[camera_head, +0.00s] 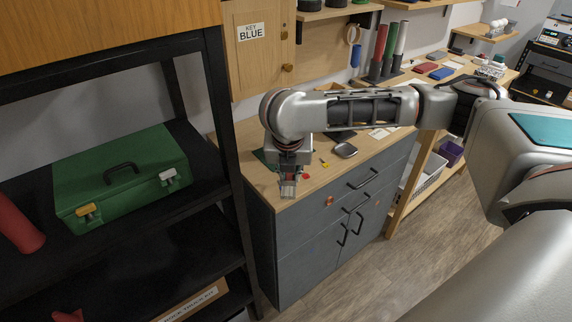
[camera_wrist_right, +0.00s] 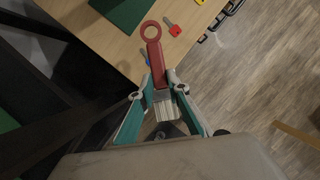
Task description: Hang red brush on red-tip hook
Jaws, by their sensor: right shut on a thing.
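My right gripper (camera_head: 289,172) hangs over the front left corner of the workbench (camera_head: 243,131), pointing down. In the right wrist view my right gripper (camera_wrist_right: 163,90) is shut on the red brush (camera_wrist_right: 155,55). The brush has a red handle with a ring at its far end, and its pale bristles point back toward the wrist between the two fingers. In the head view the brush is mostly hidden by the gripper. I cannot make out a red-tip hook in either view. My left gripper is not in view.
A red key tag (camera_wrist_right: 174,30) lies near the brush ring, with a yellow tag (camera_head: 324,164) and a dark flat device (camera_head: 345,150) nearby. A black shelf frame (camera_head: 228,150) with a green toolbox (camera_head: 118,178) stands close left. A cabinet marked KEY BLUE (camera_head: 262,65) is behind.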

